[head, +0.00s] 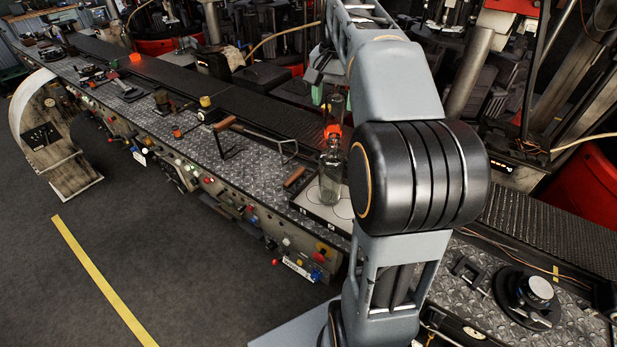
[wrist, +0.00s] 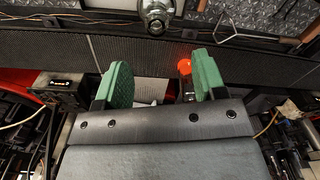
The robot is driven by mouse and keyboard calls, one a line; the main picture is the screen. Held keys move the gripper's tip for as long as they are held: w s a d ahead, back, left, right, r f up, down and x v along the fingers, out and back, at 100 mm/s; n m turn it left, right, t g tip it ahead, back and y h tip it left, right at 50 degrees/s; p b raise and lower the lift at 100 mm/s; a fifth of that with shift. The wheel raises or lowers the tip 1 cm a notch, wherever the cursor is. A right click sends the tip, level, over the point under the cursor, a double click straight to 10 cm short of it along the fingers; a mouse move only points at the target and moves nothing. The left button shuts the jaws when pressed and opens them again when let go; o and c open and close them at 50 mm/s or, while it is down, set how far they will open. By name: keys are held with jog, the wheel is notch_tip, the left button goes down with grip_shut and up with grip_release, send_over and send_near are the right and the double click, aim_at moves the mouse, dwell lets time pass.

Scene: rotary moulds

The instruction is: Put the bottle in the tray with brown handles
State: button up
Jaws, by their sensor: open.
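A clear glass bottle (head: 331,172) stands upright, seemingly on a pale tray (head: 312,208) with circle markings on the bench. A brown handle (head: 294,177) shows at the tray's left; my arm hides its right side. In the wrist view, the bottle (wrist: 155,14) is at the top edge, cut off by the frame. My gripper (wrist: 162,78) is open, its green pads apart, with nothing held between them. The bottle is beyond the pads and apart from them.
A red-orange lamp (wrist: 184,67) shows behind the right pad. A wire frame with a wooden handle (head: 225,123) lies left of the tray. A dark conveyor belt (head: 235,105) runs behind the metal bench (head: 200,150). A round dark fixture (head: 538,292) sits at right.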

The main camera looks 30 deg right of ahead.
jog(key=s+a+f+n+t, duration=0.2)
jog(key=s+a+f+n, duration=0.2)
jog(key=s+a+f, duration=0.2)
jog(key=s+a+f+n+t, duration=0.2)
jog(key=s+a+f+n, duration=0.2)
jog(key=f, duration=0.7)
jog(key=s+a, duration=0.2)
jog(key=a, duration=0.2)
jog(key=shift+n, duration=0.4)
